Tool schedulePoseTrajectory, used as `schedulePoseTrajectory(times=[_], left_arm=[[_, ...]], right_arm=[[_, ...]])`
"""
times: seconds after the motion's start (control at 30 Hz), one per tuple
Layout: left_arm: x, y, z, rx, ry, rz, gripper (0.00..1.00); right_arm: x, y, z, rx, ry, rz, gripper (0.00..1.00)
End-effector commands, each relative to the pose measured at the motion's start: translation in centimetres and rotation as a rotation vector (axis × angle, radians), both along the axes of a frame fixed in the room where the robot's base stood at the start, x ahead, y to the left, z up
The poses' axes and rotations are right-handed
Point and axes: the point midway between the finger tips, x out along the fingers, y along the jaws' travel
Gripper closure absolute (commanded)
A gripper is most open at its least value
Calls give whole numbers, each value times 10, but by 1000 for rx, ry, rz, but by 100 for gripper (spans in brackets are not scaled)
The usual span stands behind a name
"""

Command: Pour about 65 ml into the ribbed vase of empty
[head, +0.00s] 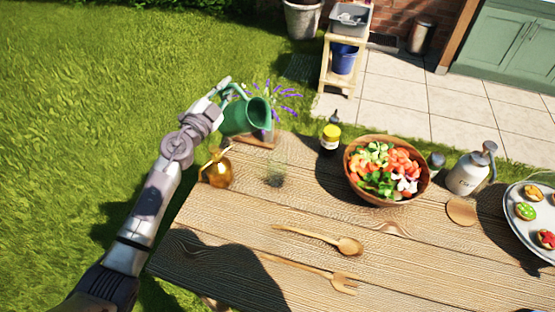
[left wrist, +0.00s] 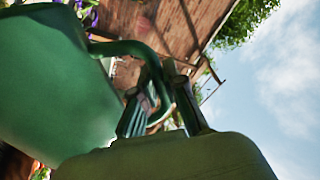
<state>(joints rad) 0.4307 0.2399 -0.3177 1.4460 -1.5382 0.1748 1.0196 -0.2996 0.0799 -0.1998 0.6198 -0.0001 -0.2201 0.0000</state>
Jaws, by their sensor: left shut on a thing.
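My left gripper (head: 226,88) is shut on the handle of a green jug (head: 236,118), above the table's far left corner. The jug is tilted, its open mouth facing right and toward the camera. A clear glass vessel (head: 276,172), which looks like the ribbed vase, stands upright on the table below and right of the jug's mouth. I cannot make out a stream or any liquid level. In the left wrist view the jug (left wrist: 55,85) fills the left, and the gripper fingers (left wrist: 160,105) are at its handle. My right gripper is not in view.
An amber mister bottle (head: 218,172) stands left of the vase. Purple flowers (head: 285,98) in a planter are behind. A yellow-labelled bottle (head: 330,140) and salad bowl (head: 349,165) stand to the right. A wooden spoon (head: 345,245) and fork (head: 340,284) lie in front.

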Motion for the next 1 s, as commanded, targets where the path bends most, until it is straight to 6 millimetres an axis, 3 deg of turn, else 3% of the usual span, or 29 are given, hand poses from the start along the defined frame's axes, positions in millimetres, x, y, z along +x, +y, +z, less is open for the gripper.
schedulePoseTrajectory(times=[1.0], left_arm=[[-7, -11, -7, 123, -84, 2, 100]], right_arm=[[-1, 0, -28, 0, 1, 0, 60]])
